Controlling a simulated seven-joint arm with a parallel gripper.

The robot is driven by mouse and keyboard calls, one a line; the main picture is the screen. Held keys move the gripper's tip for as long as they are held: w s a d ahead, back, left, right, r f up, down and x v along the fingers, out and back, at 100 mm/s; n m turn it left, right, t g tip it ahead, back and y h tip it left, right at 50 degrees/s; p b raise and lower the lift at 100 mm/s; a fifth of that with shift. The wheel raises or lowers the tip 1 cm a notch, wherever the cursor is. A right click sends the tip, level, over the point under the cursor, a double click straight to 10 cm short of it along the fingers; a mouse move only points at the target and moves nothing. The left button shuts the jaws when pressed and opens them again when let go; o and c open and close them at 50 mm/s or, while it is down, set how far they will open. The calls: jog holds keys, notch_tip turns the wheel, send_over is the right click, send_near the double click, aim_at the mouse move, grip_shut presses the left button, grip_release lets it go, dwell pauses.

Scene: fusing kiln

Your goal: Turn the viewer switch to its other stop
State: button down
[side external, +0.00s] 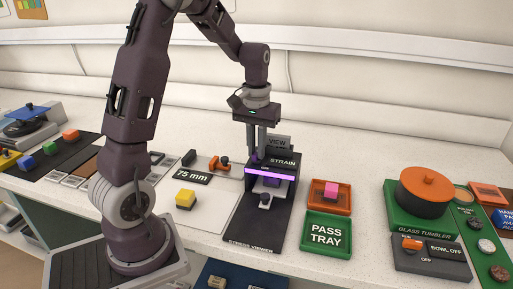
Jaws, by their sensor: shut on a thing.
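The stress viewer (248,222) is a dark upright box on a dark base, with a glowing purple strip (270,174) across its front. Labels reading VIEW (279,142) and STRAIN (283,161) sit at its top. My gripper (257,154) points straight down at the top left of the viewer, beside these labels. Its fingers are shut on the viewer switch, which they mostly hide. I cannot tell which label the switch points to. A small dark knob-like piece (265,199) stands on the base below the strip.
Right of the viewer are a green pass tray (326,243), an orange tray (346,198) with a pink block, and an orange-lidded tumbler pot (424,190). The counter behind is clear.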

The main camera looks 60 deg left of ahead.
aim_at(256, 152)
jog(key=shift+n, duration=0.7)
jog(key=c, duration=1.4)
grip_release()
jog(key=shift+c, duration=0.2)
notch_tip(256, 152, up, 7)
jog(key=shift+r, duration=0.1)
